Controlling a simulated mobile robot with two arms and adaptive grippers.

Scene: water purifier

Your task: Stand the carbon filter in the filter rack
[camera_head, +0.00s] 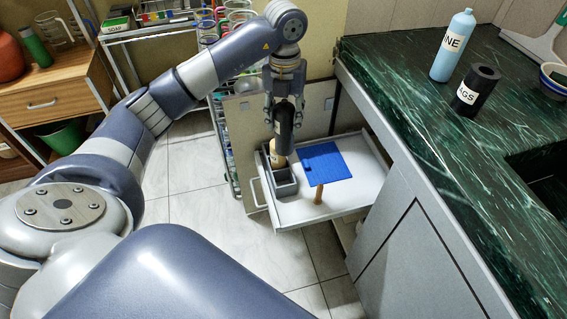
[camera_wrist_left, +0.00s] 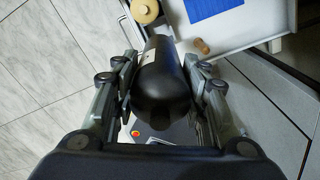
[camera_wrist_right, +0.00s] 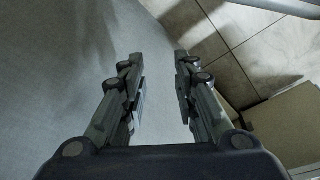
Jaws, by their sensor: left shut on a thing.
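My left gripper (camera_head: 283,108) is shut on a black cylinder, the carbon filter (camera_head: 285,128), which hangs roughly upright. In the left wrist view the filter (camera_wrist_left: 162,85) sits between the two fingers. In the head view it is in front of part of the grey filter rack (camera_head: 287,189), which stands at the left of the white pull-out tray; whether it is above the rack or touching it I cannot tell. A tan cylinder (camera_head: 276,154) stands in the rack's back part. My right gripper (camera_wrist_right: 160,85) shows only in its wrist view, open and empty.
The white tray (camera_head: 345,197) also holds a blue mat (camera_head: 325,162) and a small brown peg (camera_head: 319,194). A wire shelf (camera_head: 222,130) stands behind the tray.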

